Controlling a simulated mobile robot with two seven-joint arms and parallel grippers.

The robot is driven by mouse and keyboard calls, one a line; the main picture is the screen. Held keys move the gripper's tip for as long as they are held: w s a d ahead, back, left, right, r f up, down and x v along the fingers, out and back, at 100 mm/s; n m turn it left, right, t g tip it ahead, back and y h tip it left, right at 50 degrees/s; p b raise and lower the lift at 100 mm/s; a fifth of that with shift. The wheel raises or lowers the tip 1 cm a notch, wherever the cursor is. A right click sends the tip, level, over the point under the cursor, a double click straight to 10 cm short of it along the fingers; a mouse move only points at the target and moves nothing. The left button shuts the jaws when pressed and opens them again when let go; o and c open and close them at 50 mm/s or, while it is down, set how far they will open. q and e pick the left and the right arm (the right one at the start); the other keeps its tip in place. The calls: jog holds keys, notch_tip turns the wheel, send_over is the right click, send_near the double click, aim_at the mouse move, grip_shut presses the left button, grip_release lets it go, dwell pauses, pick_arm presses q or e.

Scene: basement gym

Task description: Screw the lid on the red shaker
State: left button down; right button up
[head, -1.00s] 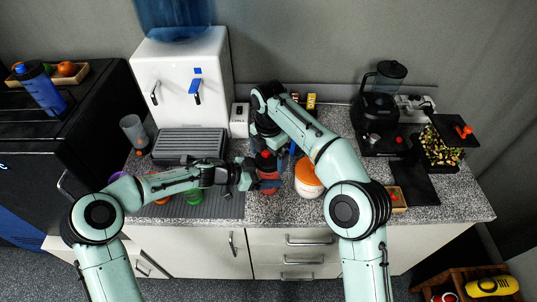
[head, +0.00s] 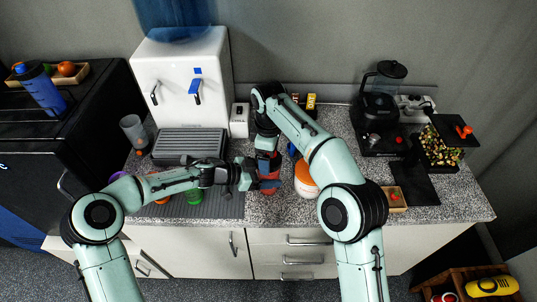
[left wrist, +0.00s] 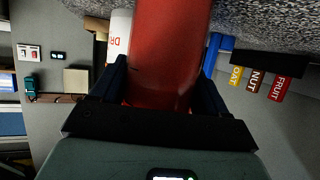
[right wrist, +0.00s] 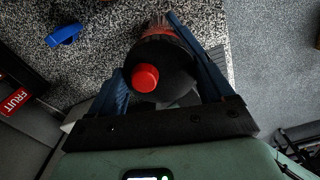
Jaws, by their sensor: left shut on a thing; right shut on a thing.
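The red shaker (head: 268,187) stands upright near the counter's front edge. My left gripper (head: 262,181) is shut around its body from the left. In the left wrist view the red body (left wrist: 168,50) fills the space between the fingers. The black lid (right wrist: 170,68) with a red cap (right wrist: 145,78) sits at the shaker's top in the right wrist view, with red showing just beyond it. My right gripper (right wrist: 165,75) is shut on the lid from above, one finger on each side. Whether the lid's threads are fully seated cannot be seen.
An orange-and-white tub (head: 307,180) stands close to the right of the shaker. A grey mat (head: 228,206) with a green item (head: 193,196) lies to the left. A white box (head: 239,120) and snack boxes (head: 311,100) are behind.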

jog(key=shift+m, duration=0.8)
jog(key=o, duration=1.1)
jog(key=shift+c, duration=0.2)
jog(key=shift+r, duration=2.25)
